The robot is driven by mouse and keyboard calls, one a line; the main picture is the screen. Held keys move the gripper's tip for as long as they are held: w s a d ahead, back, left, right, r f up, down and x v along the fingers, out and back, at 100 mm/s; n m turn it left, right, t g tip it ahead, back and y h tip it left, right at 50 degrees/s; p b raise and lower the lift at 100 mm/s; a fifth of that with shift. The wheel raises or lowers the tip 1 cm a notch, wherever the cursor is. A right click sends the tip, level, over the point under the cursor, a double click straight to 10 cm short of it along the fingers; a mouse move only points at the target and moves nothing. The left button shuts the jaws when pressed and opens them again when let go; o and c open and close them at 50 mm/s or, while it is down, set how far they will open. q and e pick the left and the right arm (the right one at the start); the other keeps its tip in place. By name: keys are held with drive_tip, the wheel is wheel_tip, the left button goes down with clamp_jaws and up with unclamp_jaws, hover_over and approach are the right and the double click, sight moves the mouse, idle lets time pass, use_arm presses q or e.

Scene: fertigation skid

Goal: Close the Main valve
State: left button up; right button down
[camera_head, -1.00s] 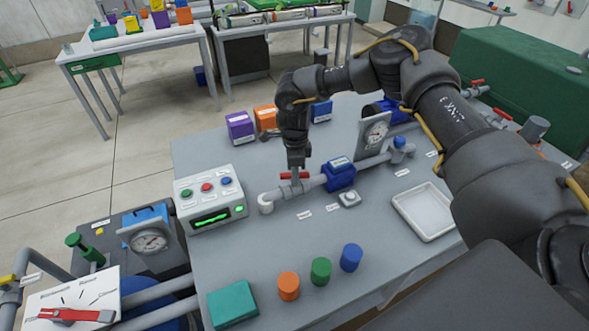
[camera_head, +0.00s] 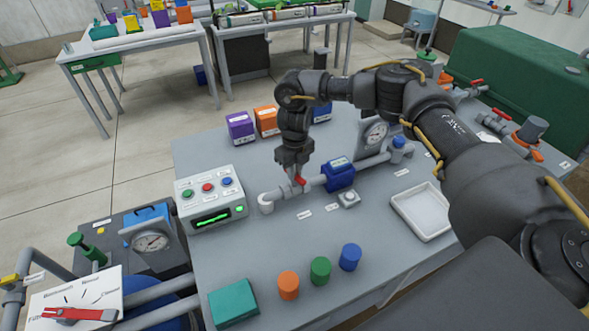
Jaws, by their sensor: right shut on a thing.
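The pipe run (camera_head: 275,197) on the grey bench carries a valve with a red lever handle (camera_head: 301,181), just left of a blue pump-like block (camera_head: 340,175). The lever now lies across the pipe, its red end pointing toward the near side. My right gripper (camera_head: 297,176) points down over the valve and is shut on the red lever. The fingers hide part of the lever. Small labels lie on the bench below the pipe, too small to read. My left gripper is not in view.
A control box (camera_head: 210,198) with coloured buttons stands left of the pipe. A white tray (camera_head: 398,205) is at the right. Orange, green and blue cylinders and a teal box (camera_head: 233,303) stand at the front. A gauge (camera_head: 375,134) rises behind the pipe.

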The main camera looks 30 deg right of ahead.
drive_tip(key=shift+m+p, duration=0.3)
drive_tip(key=shift+m, duration=1.3)
drive_tip(key=c, duration=1.4)
unclamp_jaws()
drive_tip(key=shift+o, duration=0.2)
drive_tip(key=shift+r, duration=0.1)
drive_tip(key=shift+r, duration=0.35)
wheel_tip(320, 180, up, 10)
drive_tip(key=shift+b, duration=0.45)
